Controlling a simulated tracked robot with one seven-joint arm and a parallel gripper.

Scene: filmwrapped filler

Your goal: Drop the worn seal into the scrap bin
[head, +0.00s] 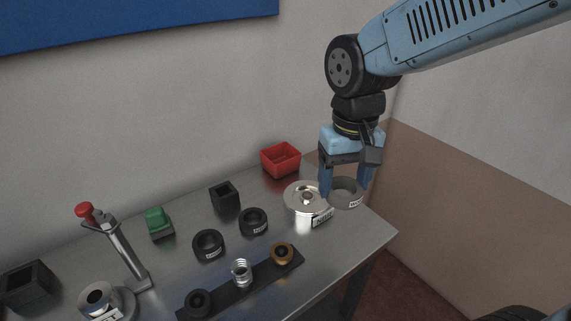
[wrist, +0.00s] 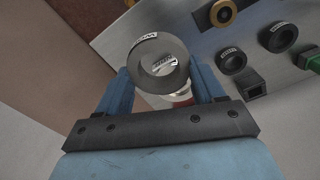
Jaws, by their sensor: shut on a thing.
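The worn seal (head: 342,203), a dark grey ring with a small white label, is held between the two blue fingers of my gripper (head: 345,192). It also shows in the wrist view (wrist: 134,65), clasped at its sides, with its open middle facing the camera. The seal is at the table's right end, in front and right of the red open-topped bin (head: 281,171), which I take as the scrap bin. It overlaps the right side of a silver round container (head: 300,205) in the head view; whether they touch I cannot tell.
Two black rings (head: 208,244) (head: 253,221) and a black square holder (head: 225,199) stand mid-table. A dark strip (head: 262,277) carries a black part, a metal threaded part and a brass ring. A green button box (head: 158,223) and a red-knobbed press (head: 127,255) stand left.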

